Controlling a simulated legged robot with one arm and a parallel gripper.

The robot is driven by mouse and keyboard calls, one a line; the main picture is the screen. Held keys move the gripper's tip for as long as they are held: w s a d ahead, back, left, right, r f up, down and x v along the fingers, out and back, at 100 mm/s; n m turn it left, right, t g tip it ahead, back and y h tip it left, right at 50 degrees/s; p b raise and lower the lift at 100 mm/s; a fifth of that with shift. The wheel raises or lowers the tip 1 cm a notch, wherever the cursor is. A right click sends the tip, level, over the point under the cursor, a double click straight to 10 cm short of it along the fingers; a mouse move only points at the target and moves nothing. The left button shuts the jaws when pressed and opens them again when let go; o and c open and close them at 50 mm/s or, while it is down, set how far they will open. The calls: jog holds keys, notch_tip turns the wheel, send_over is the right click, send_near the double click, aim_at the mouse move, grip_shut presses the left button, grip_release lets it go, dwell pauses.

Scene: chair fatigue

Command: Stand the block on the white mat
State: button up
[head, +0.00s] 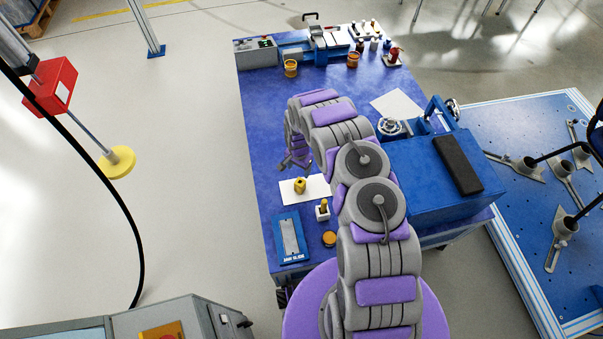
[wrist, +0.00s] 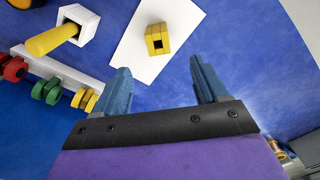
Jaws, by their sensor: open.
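The yellow block (wrist: 158,40), with a dark square opening, is on the white mat (wrist: 188,18). In the head view the block (head: 299,186) rests on the left part of the mat (head: 316,185), on the blue table. I cannot tell for sure whether it is standing or lying. My gripper (head: 294,164) is above the table, just beyond the mat. In the wrist view my gripper (wrist: 160,68) is open and empty, its two blue fingers apart. The block shows beyond the gap between the fingertips, not between them.
A white holder with a yellow handle (wrist: 60,36) stands close to the mat. A white bar with red, green and yellow wheels (wrist: 60,78) lies nearby. An orange round tin (head: 329,239) and a blue tray (head: 289,237) are near the front. A blue box (head: 425,175) stands right of my arm.

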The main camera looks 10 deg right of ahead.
jog(key=s+d+r+n, duration=0.15)
jog(key=s+r, duration=0.25)
jog(key=r, duration=0.7)
jog(key=s+d+r+n+h, duration=0.1)
jog(key=s+d+r, duration=0.15)
jog(key=r, duration=0.95)
jog(key=s+d+r+n, duration=0.1)
jog(key=s+r, duration=0.3)
jog(key=r, duration=0.7)
jog(key=s+a+r+n, duration=0.1)
jog(key=s+r, duration=0.4)
jog(key=s, duration=0.6)
jog(key=s+a+r+n+g, duration=0.1)
jog(key=s+r, duration=0.4)
jog(key=s, duration=0.5)
jog(key=s+a+r+n+y, duration=0.1)
jog(key=s+r, duration=0.4)
jog(key=s, duration=0.6)
jog(key=shift+s+a+r+n+g, duration=0.15)
jog(key=shift+s+a+n+g, duration=0.35)
jog(key=shift+n, duration=0.75)
jog(key=shift+w+a, duration=0.1)
jog(key=shift+w, duration=0.1)
